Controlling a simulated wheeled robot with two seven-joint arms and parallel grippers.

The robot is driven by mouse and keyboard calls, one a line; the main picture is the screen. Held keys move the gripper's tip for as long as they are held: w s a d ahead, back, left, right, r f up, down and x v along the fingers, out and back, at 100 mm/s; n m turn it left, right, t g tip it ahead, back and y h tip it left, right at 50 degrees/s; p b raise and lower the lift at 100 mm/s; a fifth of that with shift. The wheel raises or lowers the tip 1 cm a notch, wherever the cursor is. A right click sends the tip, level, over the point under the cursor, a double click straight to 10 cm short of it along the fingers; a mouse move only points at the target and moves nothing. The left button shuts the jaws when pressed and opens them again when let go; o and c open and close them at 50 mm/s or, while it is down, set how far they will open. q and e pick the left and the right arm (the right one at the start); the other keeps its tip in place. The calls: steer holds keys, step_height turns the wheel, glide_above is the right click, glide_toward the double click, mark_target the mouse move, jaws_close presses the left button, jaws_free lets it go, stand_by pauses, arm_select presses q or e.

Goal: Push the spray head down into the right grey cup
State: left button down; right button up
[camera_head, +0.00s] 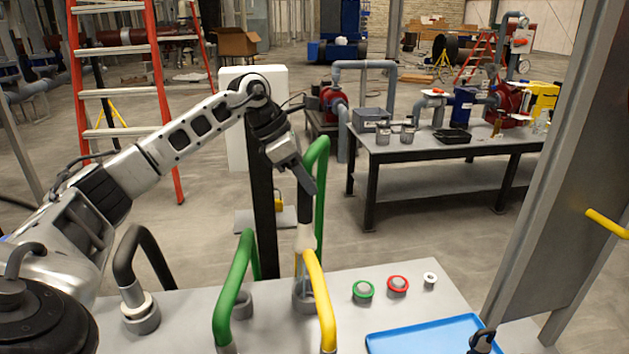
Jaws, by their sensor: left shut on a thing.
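Below the gripper, a pale cone-shaped spray head (305,238) points down above the right grey cup (302,296). A yellow curved tube (322,300) partly covers that cup and the lower end of the head, so I cannot tell how far in it sits. A second green tube (234,278) arches beside the middle grey cup (242,306). My right gripper is not clearly seen.
The counter (430,297) holds a green-ringed button (363,291), a red-ringed button (398,286) and a small white one (430,281). A blue tray (425,338) lies front right, with an unclear dark object (483,341) at its edge. A metal post (545,170) stands right.

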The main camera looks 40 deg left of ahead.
arm_select(q)
steer(key=f+b, duration=0.1)
steer(key=f, duration=0.1)
steer(key=s+d+f+b, duration=0.1)
steer(key=f, duration=0.1)
steer(key=f+b, duration=0.1)
steer(key=f, duration=0.1)
steer(key=shift+s+d+f+b, duration=0.25)
steer(key=shift+f+b, duration=0.05)
steer(key=shift+b, duration=0.05)
steer(key=shift+f+b, duration=0.5)
steer(key=shift+f, duration=0.4)
arm_select(e)
steer(key=shift+w+a+f+m+y, duration=0.15)
steer(key=shift+w+a+f+m, duration=0.05)
steer(key=shift+a+f, duration=0.4)
steer(key=shift+w+a+f+m+y, duration=0.15)
steer(key=shift+w+a+f+m, duration=0.05)
steer(key=shift+a+f, duration=0.35)
arm_select(q)
steer(key=shift+w+d, duration=0.15)
steer(key=shift+d, duration=0.1)
arm_select(e)
steer(key=shift+f, duration=0.1)
arm_select(q)
steer(key=shift+a+b, duration=0.2)
steer(key=shift+b, duration=0.1)
arm_select(e)
steer(key=shift+s+f, duration=0.1)
steer(key=shift+f, duration=0.05)
